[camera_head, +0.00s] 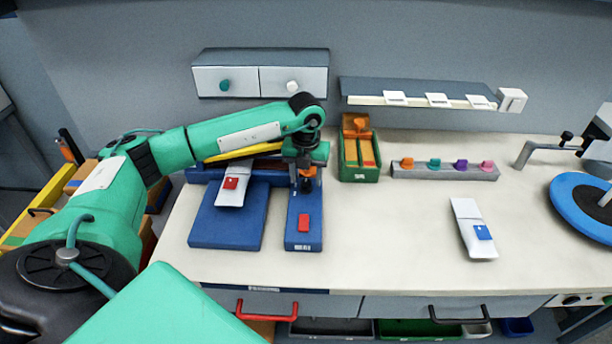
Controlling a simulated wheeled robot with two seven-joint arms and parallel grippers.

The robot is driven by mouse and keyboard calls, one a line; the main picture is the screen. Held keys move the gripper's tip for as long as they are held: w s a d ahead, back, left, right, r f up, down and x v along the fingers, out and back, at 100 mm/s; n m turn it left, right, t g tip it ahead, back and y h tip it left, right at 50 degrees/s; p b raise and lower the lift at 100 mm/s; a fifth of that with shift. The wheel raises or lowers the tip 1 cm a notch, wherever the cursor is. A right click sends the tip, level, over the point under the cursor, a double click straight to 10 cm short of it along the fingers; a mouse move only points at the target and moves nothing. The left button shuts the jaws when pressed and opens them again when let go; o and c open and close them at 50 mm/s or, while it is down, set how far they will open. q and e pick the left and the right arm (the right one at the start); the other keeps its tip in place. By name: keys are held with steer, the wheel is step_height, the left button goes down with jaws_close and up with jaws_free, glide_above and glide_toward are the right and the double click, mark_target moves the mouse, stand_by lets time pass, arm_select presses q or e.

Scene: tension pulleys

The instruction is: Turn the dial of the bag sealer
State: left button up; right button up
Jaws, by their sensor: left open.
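The bag sealer is the blue device on the table left of centre, with a flat blue plate (224,228) and a narrower blue block (303,239) bearing a red part (303,222). A white pouch (236,183) with a red label lies at the plate's back edge. My green left arm reaches in from the left, and its left gripper (304,180) points down over the back of the narrow block, open. An orange part, possibly the dial, shows at the fingers; the gripper mostly hides it, so I cannot tell whether they touch. My right gripper is not in view.
A green box (359,172) with orange contents stands right of the sealer. Behind are a grey rack (445,172) of coloured knobs and a shelf (418,92). A white pouch (468,220) with a blue label lies right. The table's centre front is clear.

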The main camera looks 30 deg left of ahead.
arm_select(q)
steer(key=shift+f, duration=0.55)
steer(key=c, duration=1)
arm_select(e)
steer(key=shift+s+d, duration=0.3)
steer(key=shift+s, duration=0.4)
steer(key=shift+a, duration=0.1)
